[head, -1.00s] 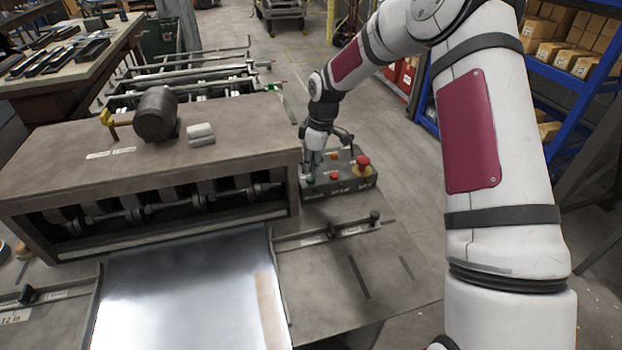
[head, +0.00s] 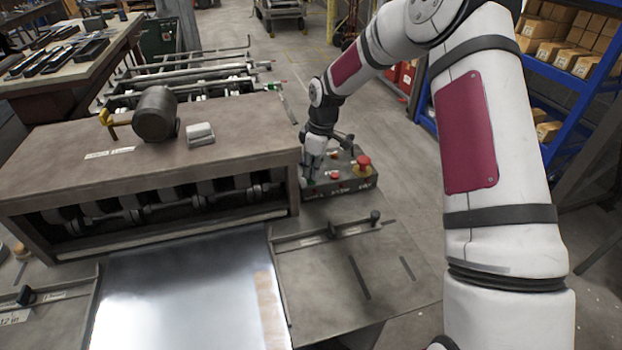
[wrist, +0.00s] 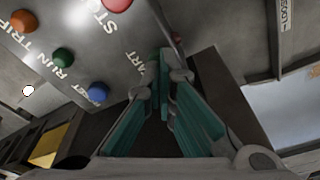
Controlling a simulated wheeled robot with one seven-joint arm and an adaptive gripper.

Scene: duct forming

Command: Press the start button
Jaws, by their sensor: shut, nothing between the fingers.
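The grey control box (head: 347,184) stands at the right end of the machine. My gripper (head: 308,176) is shut and empty, pointing down at the box's left front part. In the wrist view my gripper's green-padded fingers (wrist: 163,68) meet beside a partly covered label ending in "ART" (wrist: 142,68). The start button at that label is mostly hidden by the fingertips. I cannot tell whether they touch it or whether it is pressed. A red stop button (wrist: 118,4) sits apart from the fingers and also shows in the head view (head: 335,175).
A red mushroom button on a yellow base (head: 363,165) stands at the box's right. Orange (wrist: 24,20), green (wrist: 63,57) and blue (wrist: 98,92) round caps sit nearby. The machine housing (head: 150,165) is close on the left. Floor behind the box is clear.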

